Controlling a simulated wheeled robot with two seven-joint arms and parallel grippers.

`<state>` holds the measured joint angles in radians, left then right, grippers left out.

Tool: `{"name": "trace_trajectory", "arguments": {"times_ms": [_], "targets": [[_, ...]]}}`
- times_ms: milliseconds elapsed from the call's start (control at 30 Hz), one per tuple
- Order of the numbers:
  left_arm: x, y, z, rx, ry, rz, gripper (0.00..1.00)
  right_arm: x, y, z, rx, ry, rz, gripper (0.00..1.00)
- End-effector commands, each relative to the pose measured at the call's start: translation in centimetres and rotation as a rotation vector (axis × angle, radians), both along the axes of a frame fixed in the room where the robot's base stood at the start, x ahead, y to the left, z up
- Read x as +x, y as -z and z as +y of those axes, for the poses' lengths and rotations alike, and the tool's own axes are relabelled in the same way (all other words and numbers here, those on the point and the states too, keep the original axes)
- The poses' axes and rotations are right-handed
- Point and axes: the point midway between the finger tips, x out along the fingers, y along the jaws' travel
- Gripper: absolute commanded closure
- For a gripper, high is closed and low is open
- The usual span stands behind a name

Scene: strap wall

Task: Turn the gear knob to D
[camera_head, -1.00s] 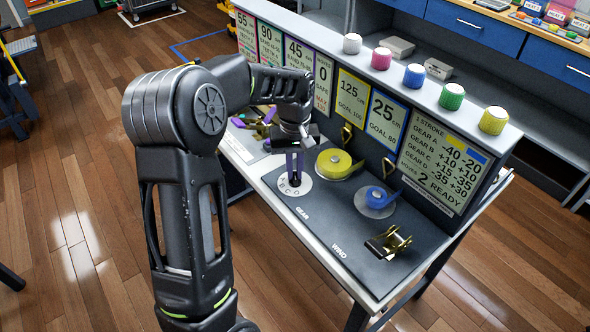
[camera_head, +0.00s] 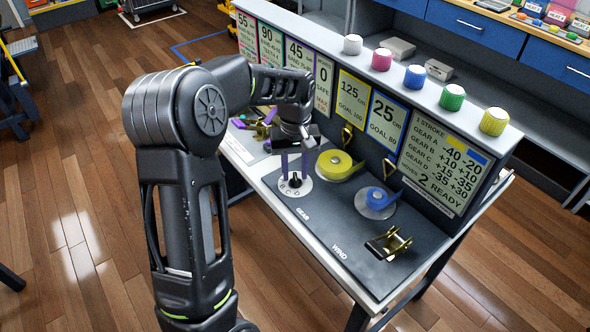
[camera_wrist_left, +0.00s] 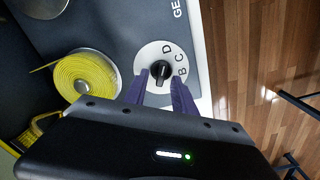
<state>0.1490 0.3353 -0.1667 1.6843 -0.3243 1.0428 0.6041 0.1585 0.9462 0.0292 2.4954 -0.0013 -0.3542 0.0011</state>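The gear knob (camera_head: 295,181) is a small black knob on a white dial (camera_head: 302,191) near the bench's front edge. In the left wrist view the knob (camera_wrist_left: 160,72) stands on the dial (camera_wrist_left: 148,52), with letters B, C and D showing. Its long axis runs roughly toward D; I cannot tell for sure which end is the pointer. My left gripper (camera_head: 294,174) is above the dial. Its purple fingers (camera_wrist_left: 159,77) are open, one on each side of the knob, with gaps visible. The A is hidden. My right gripper is out of view.
A yellow strap roll (camera_head: 338,164) and a blue strap roll (camera_head: 376,200) lie right of the dial, with a brass ratchet (camera_head: 389,243) nearer the front. The sign wall (camera_head: 440,165) with coloured knobs on top stands behind. The mat by the GEAR label is clear.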

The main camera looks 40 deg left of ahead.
Motion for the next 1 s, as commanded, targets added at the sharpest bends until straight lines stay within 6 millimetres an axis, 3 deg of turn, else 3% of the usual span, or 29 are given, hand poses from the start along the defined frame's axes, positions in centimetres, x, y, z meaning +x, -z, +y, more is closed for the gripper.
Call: {"name": "trace_trajectory", "arguments": {"times_ms": [167, 533, 1000], "targets": [[0.1, -1.5, 0.0, 0.001, 0.0, -0.004, 0.68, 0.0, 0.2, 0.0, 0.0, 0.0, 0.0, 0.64], [0.1, -7.1, 0.0, 0.001, 0.001, -0.004, 0.68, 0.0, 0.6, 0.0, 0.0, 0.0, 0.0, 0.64], [0.0, -7.7, 0.0, 0.0, 0.0, -0.001, 0.68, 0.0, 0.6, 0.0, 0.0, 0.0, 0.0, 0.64]]}}
